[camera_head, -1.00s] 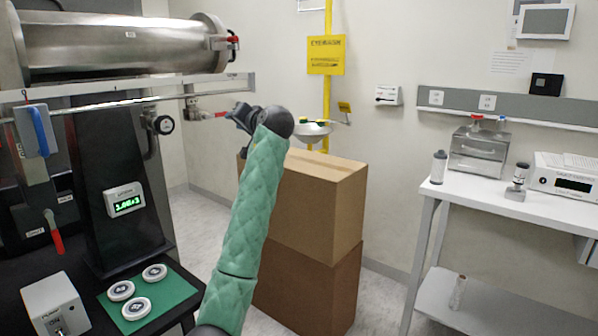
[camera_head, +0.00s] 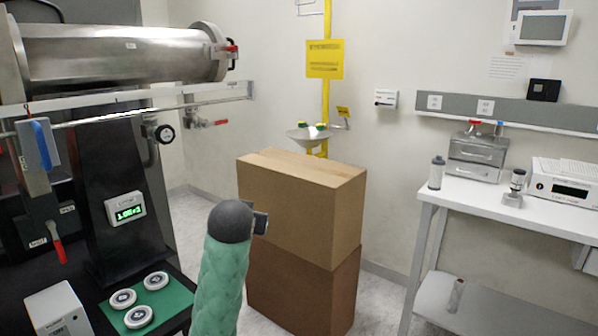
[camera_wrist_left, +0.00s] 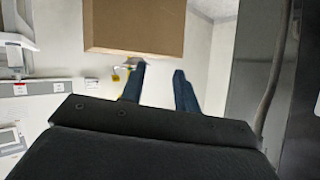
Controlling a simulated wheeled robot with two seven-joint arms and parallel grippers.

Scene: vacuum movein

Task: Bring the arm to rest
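My left arm in its green quilted sleeve rises from the bottom of the head view, left of centre, and ends in a dark grey rounded joint. Only a small dark part of my left gripper (camera_head: 261,223) shows beside that joint, in front of the cardboard boxes. In the left wrist view, the two blue fingers of the left gripper (camera_wrist_left: 159,88) are apart, with nothing between them. My right gripper is in neither view.
Two stacked cardboard boxes (camera_head: 310,200) stand on the floor beyond the arm. The vacuum rig with a steel cylinder (camera_head: 120,52) and a green mat (camera_head: 172,303) with white discs is at left. A white bench (camera_head: 480,205) is at right.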

